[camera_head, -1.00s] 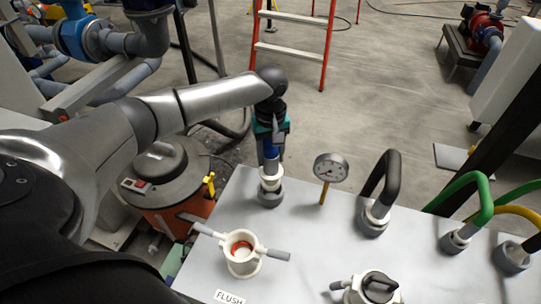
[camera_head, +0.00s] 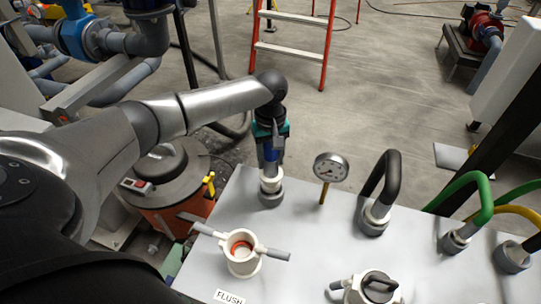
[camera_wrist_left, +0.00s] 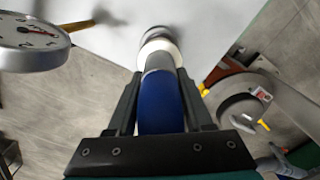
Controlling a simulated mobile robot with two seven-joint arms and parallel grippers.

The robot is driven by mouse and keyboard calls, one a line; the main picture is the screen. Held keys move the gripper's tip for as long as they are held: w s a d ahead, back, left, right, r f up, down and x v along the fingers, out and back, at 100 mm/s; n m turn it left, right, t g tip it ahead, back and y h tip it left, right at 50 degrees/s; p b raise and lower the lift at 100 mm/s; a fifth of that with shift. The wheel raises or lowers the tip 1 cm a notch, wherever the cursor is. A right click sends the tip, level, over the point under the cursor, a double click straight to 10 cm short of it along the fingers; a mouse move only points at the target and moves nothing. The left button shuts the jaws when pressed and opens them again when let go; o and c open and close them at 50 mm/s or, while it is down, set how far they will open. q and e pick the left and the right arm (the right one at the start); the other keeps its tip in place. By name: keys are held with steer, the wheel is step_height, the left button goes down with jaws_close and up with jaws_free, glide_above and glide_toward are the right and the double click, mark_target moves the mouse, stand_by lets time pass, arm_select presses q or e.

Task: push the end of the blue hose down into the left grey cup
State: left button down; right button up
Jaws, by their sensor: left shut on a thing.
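My left gripper (camera_head: 270,152) points down over the left grey cup (camera_head: 269,197) at the back left of the pale panel. It is shut on the blue hose (camera_wrist_left: 160,102), which runs between its fingers in the left wrist view. The hose's grey end section (camera_wrist_left: 160,64) leads down to a white collar (camera_wrist_left: 159,50) at the cup. In the head view the white collar sits at the mouth of the cup. The collar hides how deep the hose end is. My right gripper is not in view.
A pressure gauge (camera_head: 331,167) on a brass stem stands close to the right of the cup. A white fitting with two grey handles (camera_head: 241,252) is in front. A black hose (camera_head: 387,178) and a green hose (camera_head: 483,195) stand farther right. An orange vacuum drum (camera_head: 172,215) is left of the panel.

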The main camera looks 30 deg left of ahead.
arm_select(q)
steer(key=shift+f+b, duration=0.5)
steer(key=shift+f, duration=2)
steer(key=shift+c, duration=1.1)
jaws_free()
step_height(320, 180, up, 15)
steer(key=p, duration=0.4)
steer(key=shift+r, duration=0.15)
steer(key=shift+s, duration=0.1)
